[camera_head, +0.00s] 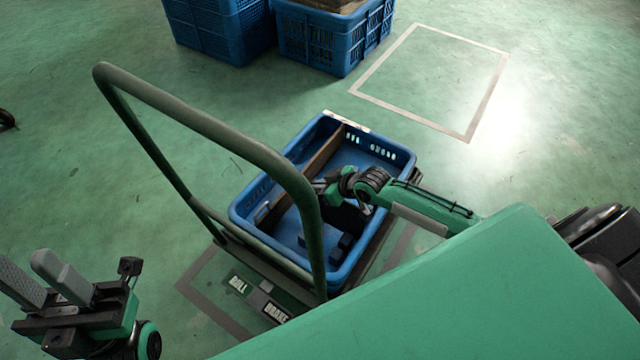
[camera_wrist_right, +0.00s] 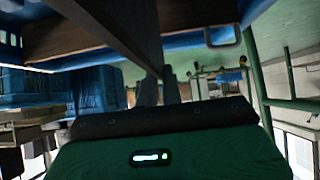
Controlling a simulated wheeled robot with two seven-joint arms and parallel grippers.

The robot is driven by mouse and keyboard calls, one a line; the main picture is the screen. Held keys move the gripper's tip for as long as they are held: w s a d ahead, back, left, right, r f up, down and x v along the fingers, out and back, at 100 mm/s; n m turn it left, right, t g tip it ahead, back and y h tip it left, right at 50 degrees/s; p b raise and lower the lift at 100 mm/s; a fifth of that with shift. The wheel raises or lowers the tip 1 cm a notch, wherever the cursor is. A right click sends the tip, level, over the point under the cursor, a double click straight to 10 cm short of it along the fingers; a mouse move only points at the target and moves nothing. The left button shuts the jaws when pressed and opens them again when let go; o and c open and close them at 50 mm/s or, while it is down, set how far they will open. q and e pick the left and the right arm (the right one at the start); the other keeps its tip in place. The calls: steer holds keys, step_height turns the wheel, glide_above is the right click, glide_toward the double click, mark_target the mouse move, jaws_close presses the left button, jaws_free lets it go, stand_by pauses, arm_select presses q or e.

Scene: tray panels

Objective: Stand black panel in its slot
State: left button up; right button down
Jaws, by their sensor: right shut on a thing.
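The black panel (camera_head: 345,217) shows as a dark patch inside the blue crate (camera_head: 399,152), just below my right gripper (camera_head: 329,187). In the right wrist view, the gripper's fingers (camera_wrist_right: 165,85) are shut on the black panel (camera_wrist_right: 125,28), which runs up and left from them. Its lower edge is hidden in the head view, so I cannot tell whether it touches the slot. Small dark blue blocks (camera_head: 341,245) on the crate floor look like slot pieces. My left gripper (camera_head: 42,278) is open and empty, outside the crate at lower left.
A brown board (camera_head: 325,152) stands lengthwise along the crate's left side. The trolley's green handle (camera_head: 215,130) arches over the crate's left and front. More blue crates (camera_head: 325,45) stand behind. Floor to the right of them is clear, with a marked rectangle (camera_head: 425,110).

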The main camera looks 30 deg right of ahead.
steer(key=shift+f+b, duration=0.65)
steer(key=shift+f, duration=0.7)
steer(key=c, duration=1.5)
jaws_free()
